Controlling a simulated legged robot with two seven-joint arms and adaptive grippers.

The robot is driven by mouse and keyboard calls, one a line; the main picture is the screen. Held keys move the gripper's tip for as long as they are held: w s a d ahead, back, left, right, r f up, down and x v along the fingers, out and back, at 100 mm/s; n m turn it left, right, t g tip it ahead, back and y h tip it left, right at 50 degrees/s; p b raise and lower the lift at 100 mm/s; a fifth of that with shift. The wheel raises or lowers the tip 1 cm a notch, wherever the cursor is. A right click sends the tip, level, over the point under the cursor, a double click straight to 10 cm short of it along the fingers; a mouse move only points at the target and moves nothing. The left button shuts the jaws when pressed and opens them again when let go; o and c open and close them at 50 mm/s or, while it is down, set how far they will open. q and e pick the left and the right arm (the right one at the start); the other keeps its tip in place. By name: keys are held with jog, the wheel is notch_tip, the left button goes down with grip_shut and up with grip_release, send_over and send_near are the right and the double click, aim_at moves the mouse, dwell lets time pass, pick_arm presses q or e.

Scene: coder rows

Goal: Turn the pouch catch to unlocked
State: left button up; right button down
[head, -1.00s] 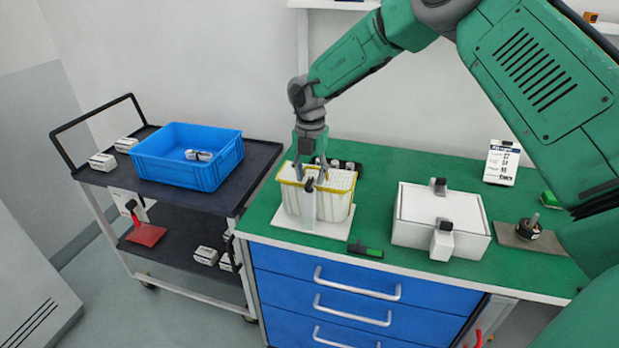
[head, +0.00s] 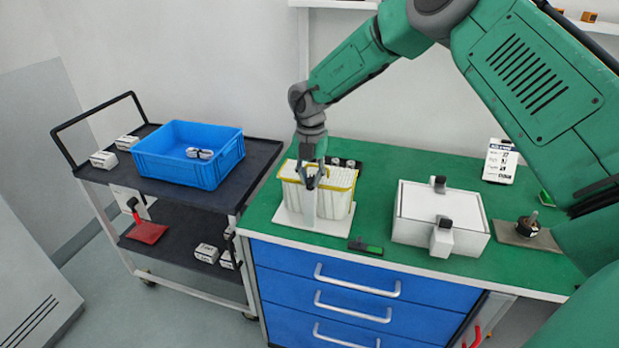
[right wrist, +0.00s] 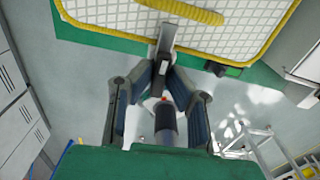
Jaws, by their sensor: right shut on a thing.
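The pouch (head: 340,203) is a white ribbed container with a yellow rim, standing on a white board on the green bench. In the right wrist view its yellow-edged white face (right wrist: 235,35) fills the top. A grey upright catch (head: 309,205) stands at its front. In the right wrist view the catch (right wrist: 166,38) is a grey bar with its lower end between my fingertips. My right gripper (head: 310,181) comes down from above at the pouch's front edge and is shut on the catch; its fingers (right wrist: 164,72) partly hide it. Which way the catch is set is unclear. My left gripper is not in view.
A white box (head: 440,213) with black-topped clamps stands right of the pouch. A small black and green block (head: 366,247) lies at the bench's front edge. Dark-capped cylinders stand behind the pouch. A cart with a blue crate (head: 190,166) stands on the left.

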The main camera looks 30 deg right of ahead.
jog(key=n, duration=0.4)
jog(key=shift+r+p, duration=0.1)
jog(key=shift+p, duration=0.25)
jog(key=n+p, duration=0.1)
jog(key=n, duration=0.3)
jog(key=shift+w+d+n, duration=0.1)
jog(key=shift+n, duration=0.3)
jog(key=n, duration=0.4)
jog(key=shift+p, duration=0.35)
jog(key=shift+r+n, duration=0.1)
jog(key=shift+n, duration=2.1)
jog(key=shift+p, duration=0.3)
jog(key=c, duration=1.6)
grip_release()
jog(key=shift+o, duration=0.2)
